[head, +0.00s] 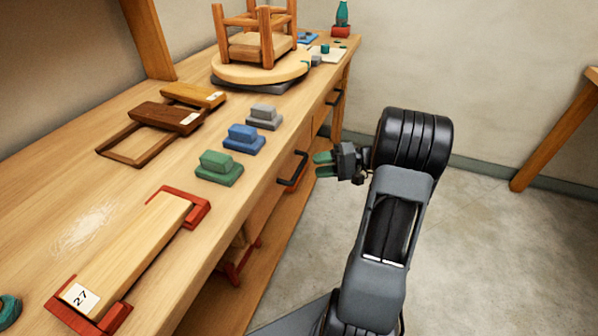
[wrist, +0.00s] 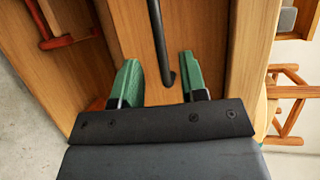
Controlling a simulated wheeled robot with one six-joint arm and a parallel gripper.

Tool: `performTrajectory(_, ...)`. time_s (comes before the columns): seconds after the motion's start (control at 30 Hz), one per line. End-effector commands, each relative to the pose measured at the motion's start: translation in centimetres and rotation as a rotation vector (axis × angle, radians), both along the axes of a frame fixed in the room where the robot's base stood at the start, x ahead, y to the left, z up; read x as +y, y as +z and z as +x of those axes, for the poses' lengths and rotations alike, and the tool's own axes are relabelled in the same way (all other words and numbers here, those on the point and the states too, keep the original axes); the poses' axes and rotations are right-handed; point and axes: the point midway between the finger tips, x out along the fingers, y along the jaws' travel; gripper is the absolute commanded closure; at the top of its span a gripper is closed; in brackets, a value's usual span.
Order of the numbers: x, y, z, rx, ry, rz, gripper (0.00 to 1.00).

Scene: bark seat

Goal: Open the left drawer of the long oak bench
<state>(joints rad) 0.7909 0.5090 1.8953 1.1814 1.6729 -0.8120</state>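The long oak bench (head: 150,210) runs from lower left to the upper middle of the head view. Its nearer, left drawer (head: 267,203) has a black bar handle (head: 292,170), and the drawer front looks flush with the bench. My gripper (head: 318,164) is open and empty, just right of this handle, with green fingertips. In the wrist view the handle (wrist: 156,35) lies ahead, its lower end between the open fingers (wrist: 160,62); I see no contact.
On the bench are green (head: 219,168), blue (head: 244,139) and grey blocks (head: 264,116), a red-ended clamped board (head: 130,255), wooden frames (head: 150,130) and a stool (head: 254,45) on a turntable. A red piece (head: 240,262) sits below the top.

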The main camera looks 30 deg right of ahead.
Motion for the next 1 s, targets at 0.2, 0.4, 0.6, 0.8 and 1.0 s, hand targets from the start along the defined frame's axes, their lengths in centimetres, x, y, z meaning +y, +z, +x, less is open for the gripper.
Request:
performTrajectory(0.2, 3.3, -0.8, 1.4, 0.001, 0.003, 0.0, 0.61)
performTrajectory(0.4, 5.1, -1.1, 2.3, 0.002, 0.002, 0.0, 0.61)
performTrajectory(0.6, 5.7, -1.2, 2.5, 0.003, 0.001, -0.001, 0.61)
performTrajectory(0.8, 5.7, -1.2, 2.6, 0.003, 0.001, -0.001, 0.61)
performTrajectory(1.0, 5.7, -1.2, 2.6, 0.002, 0.001, -0.001, 0.74)
